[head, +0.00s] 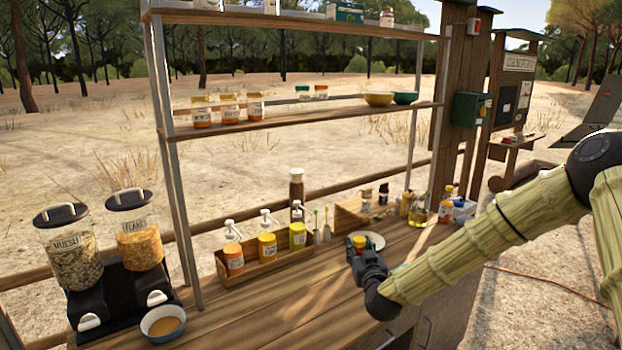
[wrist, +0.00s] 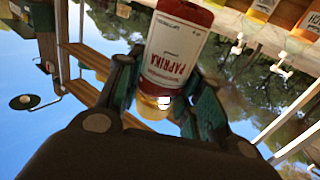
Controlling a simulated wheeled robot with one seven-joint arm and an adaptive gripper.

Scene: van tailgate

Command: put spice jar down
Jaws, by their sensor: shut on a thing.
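The spice jar (wrist: 172,50) shows in the wrist view as a red jar with a white label reading PAPRIKA and a yellowish lid. My gripper (wrist: 160,95) is shut on it, with a finger on each side near the lid end. The wrist view is turned over, so the label reads upside down. In the head view my gripper (head: 368,262) is over the wooden counter (head: 290,312), in front of a pale plate. Only the jar's yellow top (head: 359,240) shows clearly there; my fingers hide most of the rest. I cannot tell whether the jar touches the counter.
A wooden rack (head: 270,268) with several pump bottles stands left of my gripper. A plate (head: 373,240) lies just behind it. Bottles and small jars (head: 420,212) crowd the counter's right. Dispensers (head: 135,235) and a blue bowl (head: 163,322) stand at left. The front middle counter is clear.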

